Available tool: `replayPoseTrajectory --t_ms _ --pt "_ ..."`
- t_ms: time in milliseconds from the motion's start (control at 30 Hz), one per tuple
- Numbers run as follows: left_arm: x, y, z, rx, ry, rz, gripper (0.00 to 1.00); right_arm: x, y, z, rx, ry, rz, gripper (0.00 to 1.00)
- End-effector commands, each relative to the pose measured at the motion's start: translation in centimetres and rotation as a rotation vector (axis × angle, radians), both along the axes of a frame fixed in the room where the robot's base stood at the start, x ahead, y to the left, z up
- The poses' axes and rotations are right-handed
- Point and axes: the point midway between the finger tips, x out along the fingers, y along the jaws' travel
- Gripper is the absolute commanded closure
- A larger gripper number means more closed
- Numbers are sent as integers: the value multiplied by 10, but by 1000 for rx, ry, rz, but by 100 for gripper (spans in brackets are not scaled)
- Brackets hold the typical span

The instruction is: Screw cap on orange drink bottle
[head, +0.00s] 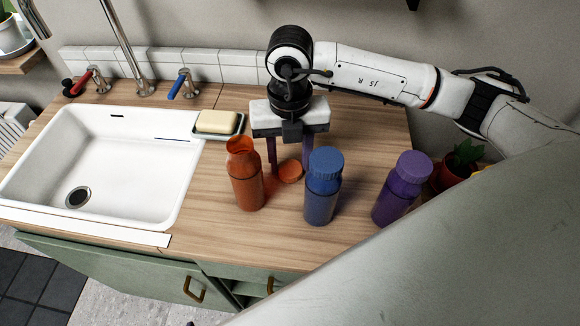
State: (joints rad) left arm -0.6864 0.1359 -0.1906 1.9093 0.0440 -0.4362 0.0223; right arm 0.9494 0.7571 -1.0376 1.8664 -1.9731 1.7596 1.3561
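An orange bottle (246,178) stands upright and open-topped on the wooden counter. Its orange cap (290,171) lies on the counter just right of it. My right gripper (290,168) points down over the counter, its two fingers apart. The cap appears between or just in front of the fingertips, with no clear contact on both sides. The fingers are left of and behind the blue bottle. My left gripper is not in view.
A capped blue bottle (322,190) and a capped purple bottle (400,190) stand to the right. A soap dish with yellow soap (217,122) sits behind the orange bottle. A white sink (120,150) is at left, a potted plant (463,160) far right. The counter's front edge is close.

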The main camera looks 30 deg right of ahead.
Motion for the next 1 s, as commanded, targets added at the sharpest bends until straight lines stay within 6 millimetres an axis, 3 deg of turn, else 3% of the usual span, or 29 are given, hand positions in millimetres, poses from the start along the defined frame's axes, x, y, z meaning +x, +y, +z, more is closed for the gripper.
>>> replayPoseTrajectory --t_ms 367,567,767,1000 --pt "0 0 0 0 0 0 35 0 0 1 0 0 0 81" --pt "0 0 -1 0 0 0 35 1 0 14 1 -3 1 81" --pt "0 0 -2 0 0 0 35 2 0 52 1 -6 0 81" --pt "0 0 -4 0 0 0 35 2 1 120 0 -7 2 81"
